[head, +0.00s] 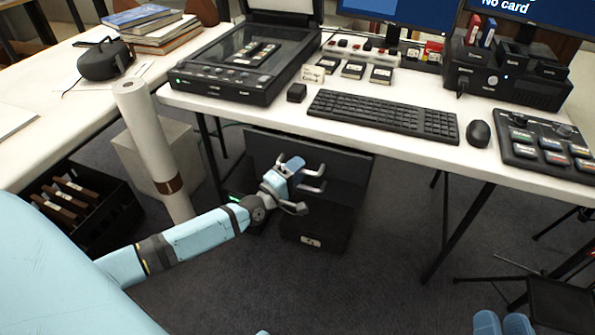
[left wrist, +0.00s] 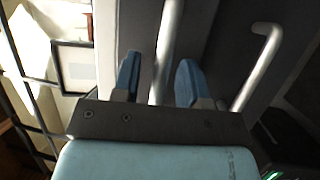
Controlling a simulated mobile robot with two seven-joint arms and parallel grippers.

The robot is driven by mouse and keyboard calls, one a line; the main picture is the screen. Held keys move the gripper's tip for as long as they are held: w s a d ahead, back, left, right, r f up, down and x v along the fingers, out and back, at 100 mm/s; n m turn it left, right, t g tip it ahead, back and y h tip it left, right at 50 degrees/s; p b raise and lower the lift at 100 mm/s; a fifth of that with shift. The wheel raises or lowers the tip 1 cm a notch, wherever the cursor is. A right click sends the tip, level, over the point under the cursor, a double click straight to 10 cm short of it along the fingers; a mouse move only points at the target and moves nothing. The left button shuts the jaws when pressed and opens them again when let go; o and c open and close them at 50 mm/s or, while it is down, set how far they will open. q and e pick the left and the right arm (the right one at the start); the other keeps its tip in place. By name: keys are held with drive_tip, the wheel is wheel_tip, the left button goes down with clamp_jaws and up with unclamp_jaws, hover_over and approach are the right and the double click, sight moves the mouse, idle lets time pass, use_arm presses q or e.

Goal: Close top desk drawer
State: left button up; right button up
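A dark drawer unit (head: 340,212) stands under the white desk, with silver bar handles on it. One handle (head: 313,170) is beside my left gripper (head: 298,184), which reaches in from the left. In the left wrist view, my left gripper's blue fingers (left wrist: 158,82) are apart, with a silver handle bar (left wrist: 168,40) passing between them. A second silver handle (left wrist: 262,62) is to the right. How far the top drawer stands out is hard to tell, as my gripper covers part of it. Two blue fingertips of my right gripper (head: 502,324) show at the bottom right, seemingly empty.
The desk (head: 410,150) carries a scanner (head: 240,65), keyboard (head: 383,114) and mouse (head: 478,133). A paper roll (head: 150,145) stands left of the drawer unit. A black crate (head: 85,215) is at far left. The floor before the unit is clear.

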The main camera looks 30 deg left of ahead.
use_arm(q)
drive_tip(key=shift+w, duration=0.15)
use_arm(e)
drive_tip(key=shift+w, duration=0.1)
use_arm(q)
drive_tip(key=shift+c, duration=0.5)
clamp_jaws()
drive_tip(key=shift+w+a+f+b, duration=0.15)
drive_tip(key=shift+w+b, duration=0.15)
drive_tip(key=shift+w, duration=0.35)
drive_tip(key=shift+w+a+r+b, duration=0.15)
drive_tip(key=shift+w+b, duration=0.1)
drive_tip(key=shift+w, duration=0.4)
drive_tip(key=shift+w+a+f+b, duration=0.15)
drive_tip(key=shift+w+b, duration=0.15)
drive_tip(key=shift+w, duration=0.35)
drive_tip(key=shift+r, duration=0.2)
drive_tip(key=shift+c, duration=1)
unclamp_jaws()
drive_tip(key=shift+a, duration=0.1)
drive_tip(key=o, duration=0.3)
drive_tip(key=shift+w, duration=0.15)
use_arm(e)
wheel_tip(320, 180, down, 2)
drive_tip(key=shift+a+f+g, duration=0.1)
drive_tip(key=shift+f+g, duration=0.1)
drive_tip(key=shift+g, duration=0.2)
